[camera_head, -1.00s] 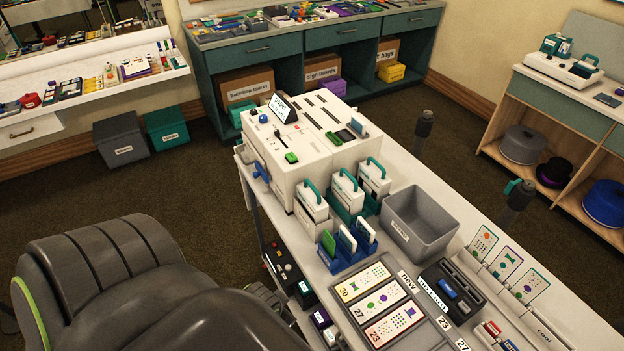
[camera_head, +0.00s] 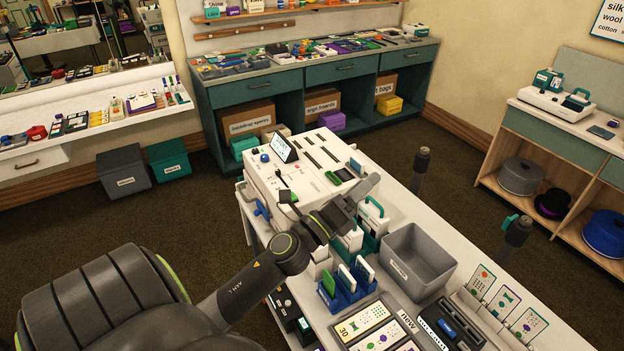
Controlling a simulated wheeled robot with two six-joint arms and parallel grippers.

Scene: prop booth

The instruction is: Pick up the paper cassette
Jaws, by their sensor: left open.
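Several white cassettes with teal handles stand in a row in front of the white printer-like machine (camera_head: 306,168) on the table. The right cassette (camera_head: 373,218) shows its handle clearly. The middle cassette (camera_head: 352,240) and the left cassette (camera_head: 319,262) are partly hidden by my left arm and gripper. My left gripper (camera_head: 332,196) is open and empty. In the picture it lies over the front of the machine and the tops of the cassettes. Its height above them is hard to tell. My right gripper is not in view.
A grey bin (camera_head: 421,256) stands right of the cassettes. A blue rack (camera_head: 347,290) with upright cards is in front of them. A tray (camera_head: 376,308) of printed cards lies nearer.

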